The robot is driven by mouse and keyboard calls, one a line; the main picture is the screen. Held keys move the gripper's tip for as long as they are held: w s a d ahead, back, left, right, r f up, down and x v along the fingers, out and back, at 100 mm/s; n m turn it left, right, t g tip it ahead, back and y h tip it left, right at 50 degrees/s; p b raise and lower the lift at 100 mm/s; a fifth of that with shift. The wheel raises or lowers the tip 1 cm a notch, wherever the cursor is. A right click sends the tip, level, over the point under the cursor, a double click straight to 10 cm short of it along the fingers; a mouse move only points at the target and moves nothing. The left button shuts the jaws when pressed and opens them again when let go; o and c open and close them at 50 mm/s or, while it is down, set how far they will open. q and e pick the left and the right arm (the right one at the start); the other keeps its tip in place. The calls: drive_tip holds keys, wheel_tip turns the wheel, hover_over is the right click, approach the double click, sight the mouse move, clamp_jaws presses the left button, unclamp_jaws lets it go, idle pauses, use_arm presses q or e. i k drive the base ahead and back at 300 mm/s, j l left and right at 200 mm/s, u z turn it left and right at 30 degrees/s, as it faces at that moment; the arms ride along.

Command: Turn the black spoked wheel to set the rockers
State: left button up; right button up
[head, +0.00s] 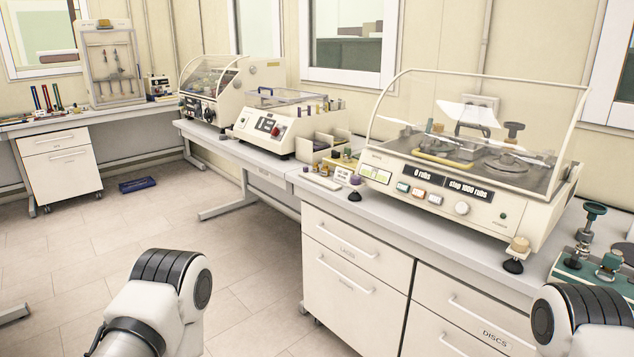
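A cream machine (247,84) with a clear curved cover stands at the far end of the long bench. A small dark round part (209,115) sits low on its front; it may be the black spoked wheel, but it is too small to make out spokes. Shapes under the cover are too small to tell as rockers. Only links of my two arms show, at the bottom left and bottom right, well short of that machine. Neither gripper is in view.
A rub tester (462,209) with a raised clear lid stands on the near bench. Another cream machine (270,130) sits between. White drawers (352,262) fill the front below. A blue tray (137,185) lies on the floor. The tiled floor (240,255) at left is mostly clear.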

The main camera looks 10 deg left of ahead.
sight(210, 115)
drive_tip(key=i+j+u, duration=0.25)
drive_tip(key=i+u, duration=0.15)
drive_tip(key=i+j+u, duration=0.15)
drive_tip(key=i+u, duration=0.65)
drive_tip(key=i, duration=0.15)
drive_tip(key=i+l+u, duration=0.2)
drive_tip(key=i+u, duration=0.2)
drive_tip(key=i+z, duration=0.2)
drive_tip(key=i, duration=0.2)
drive_tip(key=i+j+z, duration=0.25)
drive_tip(key=i, duration=0.2)
drive_tip(key=i+z, duration=0.2)
drive_tip(key=i, duration=0.2)
drive_tip(key=i+j+z, duration=0.2)
drive_tip(key=i+j, duration=0.1)
drive_tip(key=i, duration=0.1)
